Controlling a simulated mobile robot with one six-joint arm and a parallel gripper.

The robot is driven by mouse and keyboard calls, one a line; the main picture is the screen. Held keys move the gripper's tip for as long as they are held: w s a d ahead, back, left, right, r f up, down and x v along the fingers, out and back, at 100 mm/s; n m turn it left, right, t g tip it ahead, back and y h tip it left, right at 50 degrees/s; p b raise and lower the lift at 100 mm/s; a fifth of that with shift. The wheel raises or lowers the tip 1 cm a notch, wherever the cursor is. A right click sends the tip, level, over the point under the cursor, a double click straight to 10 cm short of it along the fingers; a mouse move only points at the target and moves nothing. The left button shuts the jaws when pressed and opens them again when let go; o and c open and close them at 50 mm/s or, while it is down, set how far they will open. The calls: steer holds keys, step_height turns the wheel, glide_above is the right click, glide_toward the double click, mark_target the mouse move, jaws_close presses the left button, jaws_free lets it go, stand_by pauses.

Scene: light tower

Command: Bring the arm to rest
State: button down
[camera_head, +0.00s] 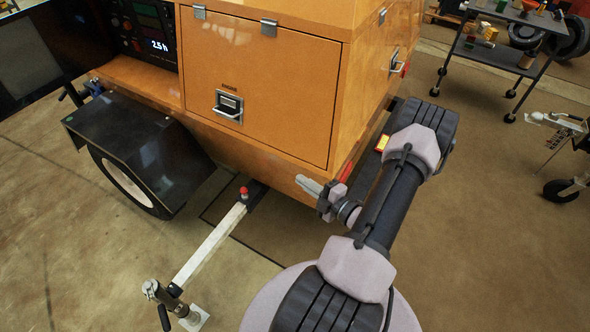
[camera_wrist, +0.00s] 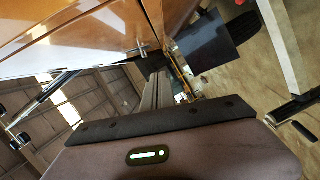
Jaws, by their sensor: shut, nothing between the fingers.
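My arm reaches up from the bottom of the head view, folded at the elbow, with its links in front of the light tower's orange cabinet (camera_head: 262,90). My gripper (camera_head: 300,182) hangs near the cabinet's lower right corner, its fingers pointing left. It is shut and empty. A gap to the orange panel cannot be judged from this view. In the wrist view my gripper (camera_wrist: 158,78) points away from the camera, its narrow fingers together, with the orange cabinet (camera_wrist: 75,38) at the upper left.
A white outrigger bar (camera_head: 210,245) with a jack stand extends toward the lower left. A black fender (camera_head: 140,150) covers the trailer wheel. A tool cart (camera_head: 495,60) stands at the upper right. The floor at right is mostly clear.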

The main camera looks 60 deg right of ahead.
steer(key=s, duration=0.5)
steer(key=w+a+r+n+g+y, duration=0.3)
steer(key=w+a+r+n+y, duration=0.55)
steer(key=r+n, duration=0.4)
steer(key=w+a+r+n+g+y, duration=0.1)
steer(key=a+r+n+g+y, duration=0.2)
steer(key=a+n, duration=0.5)
steer(key=w+a+r+n+g+y, duration=0.1)
steer(key=a+r+n+g, duration=0.2)
steer(key=a+n+g, duration=0.35)
steer(key=s+a+r+n+h, duration=0.4)
steer(key=a+r+n, duration=0.2)
steer(key=n, duration=0.8)
steer(key=s+a+r+n+t+h, duration=0.1)
steer(key=s+a+r+n+h, duration=0.3)
steer(key=n, duration=1)
steer(key=a+r+p, duration=0.1)
steer(key=a+r, duration=0.1)
steer(key=a, duration=0.1)
steer(key=shift+a, duration=0.4)
steer(key=shift+s+r+t, duration=0.1)
steer(key=shift+r+t, duration=0.05)
steer(key=shift+t, duration=0.1)
